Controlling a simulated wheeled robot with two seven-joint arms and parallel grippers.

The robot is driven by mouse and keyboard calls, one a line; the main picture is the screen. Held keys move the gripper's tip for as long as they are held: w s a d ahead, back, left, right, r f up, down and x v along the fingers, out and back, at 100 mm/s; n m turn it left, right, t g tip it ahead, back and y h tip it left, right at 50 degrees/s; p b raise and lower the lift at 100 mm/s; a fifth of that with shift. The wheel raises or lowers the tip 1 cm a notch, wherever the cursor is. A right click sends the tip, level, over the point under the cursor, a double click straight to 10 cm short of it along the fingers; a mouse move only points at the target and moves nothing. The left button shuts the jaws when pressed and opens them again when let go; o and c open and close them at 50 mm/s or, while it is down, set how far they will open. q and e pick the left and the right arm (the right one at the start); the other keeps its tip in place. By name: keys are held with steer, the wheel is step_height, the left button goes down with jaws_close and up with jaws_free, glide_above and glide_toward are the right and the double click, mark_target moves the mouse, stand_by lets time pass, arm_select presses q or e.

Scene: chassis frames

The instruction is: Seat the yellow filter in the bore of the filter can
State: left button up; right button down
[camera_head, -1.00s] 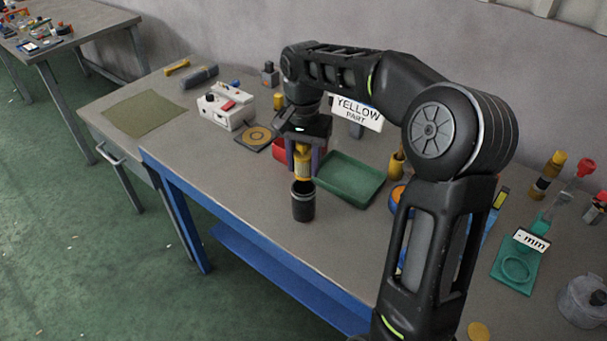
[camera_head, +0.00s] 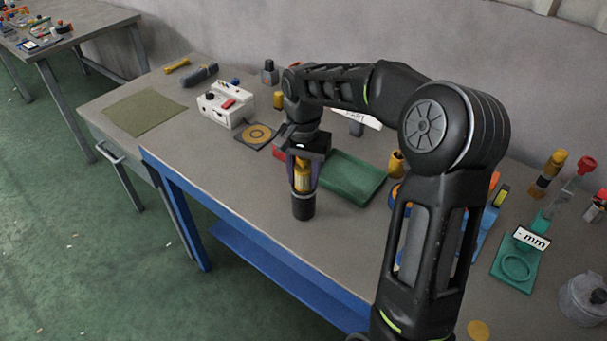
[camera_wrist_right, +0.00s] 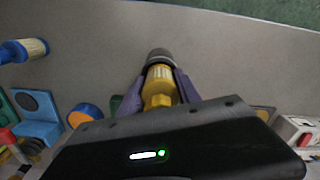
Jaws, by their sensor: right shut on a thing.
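The yellow filter (camera_head: 302,174) is upright between the fingers of my right gripper (camera_head: 303,182), which is shut on it. The dark cylindrical filter can (camera_head: 303,208) stands upright on the bench directly below. The filter's lower end is at the can's mouth; how deep it sits in the bore I cannot tell. In the right wrist view the yellow filter (camera_wrist_right: 160,86) lies between the purple fingers, in line with the dark can (camera_wrist_right: 159,56) beyond it. My left gripper is not in view.
A green tray (camera_head: 355,180) is right of the can. A white box with a red switch (camera_head: 226,106) and a dark plate with a yellow ring (camera_head: 256,135) are behind left. The bench's blue front edge (camera_head: 250,228) is near. Bench left of the can is clear.

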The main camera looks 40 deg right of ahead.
steer(key=c, duration=0.9)
jaws_free()
steer(key=shift+f, duration=0.15)
steer(key=shift+o, duration=0.2)
steer(key=shift+r+p, duration=0.75)
steer(key=shift+r, duration=0.1)
steer(key=shift+r+b, duration=0.4)
step_height(320, 180, up, 6)
steer(key=shift+w+f, duration=0.1)
steer(key=shift+f, duration=0.05)
step_height(320, 180, up, 4)
steer(key=shift+f+p, duration=0.1)
steer(key=shift+p, duration=0.75)
steer(key=shift+r+p, duration=0.65)
steer(key=shift+r, duration=0.05)
